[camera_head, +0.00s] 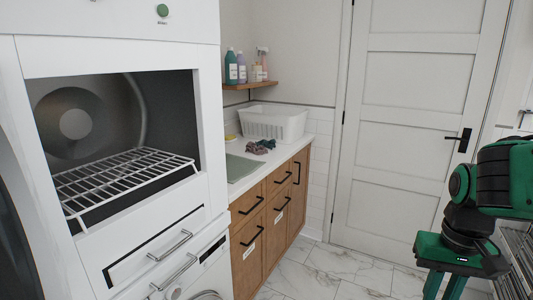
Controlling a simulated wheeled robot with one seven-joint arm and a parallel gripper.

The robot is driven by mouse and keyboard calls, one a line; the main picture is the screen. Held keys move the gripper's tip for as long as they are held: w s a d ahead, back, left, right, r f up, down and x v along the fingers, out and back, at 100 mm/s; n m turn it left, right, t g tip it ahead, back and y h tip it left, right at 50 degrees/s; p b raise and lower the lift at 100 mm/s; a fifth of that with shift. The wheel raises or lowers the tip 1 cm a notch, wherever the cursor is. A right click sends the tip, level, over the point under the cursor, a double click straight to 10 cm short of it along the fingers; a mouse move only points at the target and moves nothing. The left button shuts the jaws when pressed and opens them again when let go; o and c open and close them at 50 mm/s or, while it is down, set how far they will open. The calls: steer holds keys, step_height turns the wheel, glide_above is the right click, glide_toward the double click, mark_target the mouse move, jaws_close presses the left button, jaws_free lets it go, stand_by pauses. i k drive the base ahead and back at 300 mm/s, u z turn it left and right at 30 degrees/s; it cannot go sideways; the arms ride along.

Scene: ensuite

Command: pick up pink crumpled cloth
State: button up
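A pink crumpled cloth (257,148), dull pink in this light, lies on the white counter in front of a white basket. A dark crumpled cloth (268,143) lies against it on the right, and I cannot tell exactly where one ends. My gripper (443,291) hangs at the lower right, pointing down, well away from the counter. Its two green fingers are apart with nothing seen between them. Their tips are close to the bottom edge of the picture.
The white basket (275,122) stands at the counter's back end. A shelf (250,85) with bottles hangs above. Wooden cabinets (270,210) with black handles are below. A white appliance tower (120,150) fills the left. Marble floor (335,270) is clear.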

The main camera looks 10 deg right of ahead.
mark_target(251, 147)
steer(key=z, duration=0.6)
steer(key=i, duration=1.95)
steer(key=u, duration=0.5)
